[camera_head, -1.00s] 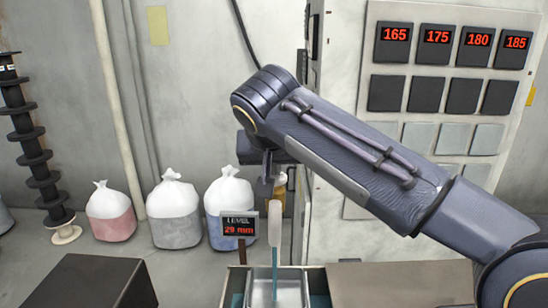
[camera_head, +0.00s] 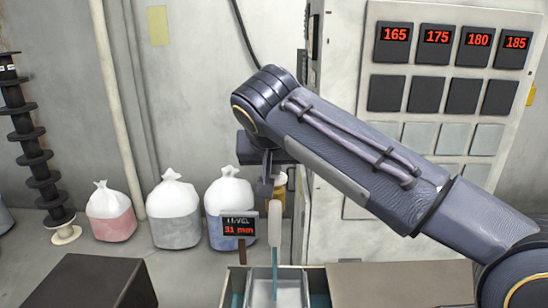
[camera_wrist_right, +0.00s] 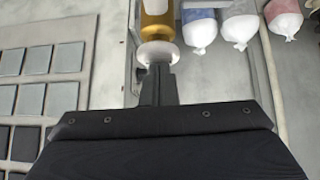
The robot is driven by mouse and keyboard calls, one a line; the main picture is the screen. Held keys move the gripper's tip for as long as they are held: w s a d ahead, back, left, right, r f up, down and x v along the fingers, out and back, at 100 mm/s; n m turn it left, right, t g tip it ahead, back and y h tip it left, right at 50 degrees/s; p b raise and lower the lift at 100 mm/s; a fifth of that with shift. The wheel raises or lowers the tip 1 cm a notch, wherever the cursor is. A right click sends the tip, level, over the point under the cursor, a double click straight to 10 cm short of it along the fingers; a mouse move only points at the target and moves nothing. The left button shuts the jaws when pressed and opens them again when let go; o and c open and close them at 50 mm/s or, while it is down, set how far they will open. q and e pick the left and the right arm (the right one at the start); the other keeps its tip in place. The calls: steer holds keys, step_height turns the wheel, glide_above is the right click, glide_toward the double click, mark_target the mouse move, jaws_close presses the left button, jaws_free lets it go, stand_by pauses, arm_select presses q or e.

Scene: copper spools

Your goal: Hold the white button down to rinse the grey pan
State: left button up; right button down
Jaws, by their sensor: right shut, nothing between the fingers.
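My right gripper (camera_head: 266,187) is shut and points down above the white spout-like piece (camera_head: 275,226). In the right wrist view its closed fingertips (camera_wrist_right: 158,72) meet or overlap a round white piece (camera_wrist_right: 152,52), which may be the button; I cannot tell if it is pressed. A thin teal stream (camera_head: 275,268) runs down below the white piece. The grey pan (camera_head: 261,297) lies at the bottom, cut off by the frame edge. A small display (camera_head: 238,226) beside it reads LEVEL 31 mm. My left gripper is out of view.
An amber bottle (camera_head: 281,190) stands behind my gripper. White-topped bags (camera_head: 174,212) line the wall. A dark spool stack (camera_head: 36,160) is at left, a dark box (camera_head: 90,283) at front left. A panel with red numbers (camera_head: 437,36) stands at right.

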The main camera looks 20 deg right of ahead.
steer(key=shift+f, duration=0.4)
steer(key=shift+s+a+r, duration=0.2)
steer(key=shift+s+r, duration=0.05)
steer(key=shift+r, duration=0.15)
steer(key=v, duration=0.7)
steer(key=shift+r, duration=0.25)
steer(key=shift+d, duration=0.15)
